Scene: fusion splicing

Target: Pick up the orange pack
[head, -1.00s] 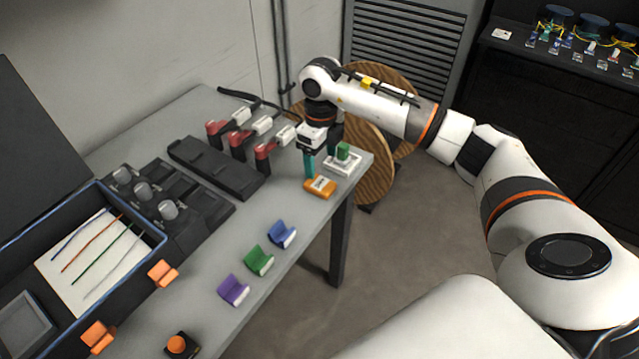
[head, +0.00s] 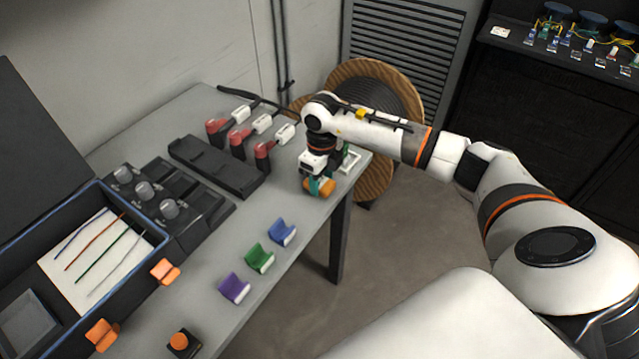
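The orange pack (head: 325,188) lies at the table's right front edge, partly covered by my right gripper. My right gripper (head: 317,186) points straight down over the pack, with its teal fingers at the pack's level. I cannot tell whether the fingers are closed on it or only beside it. My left gripper is not in view.
A white tray (head: 353,163) stands just behind the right gripper. Blue (head: 282,232), green (head: 259,259) and purple (head: 234,289) holders line the table's front edge. A long black holder (head: 215,167) and red-and-white tools (head: 240,137) lie further back. The table between is clear.

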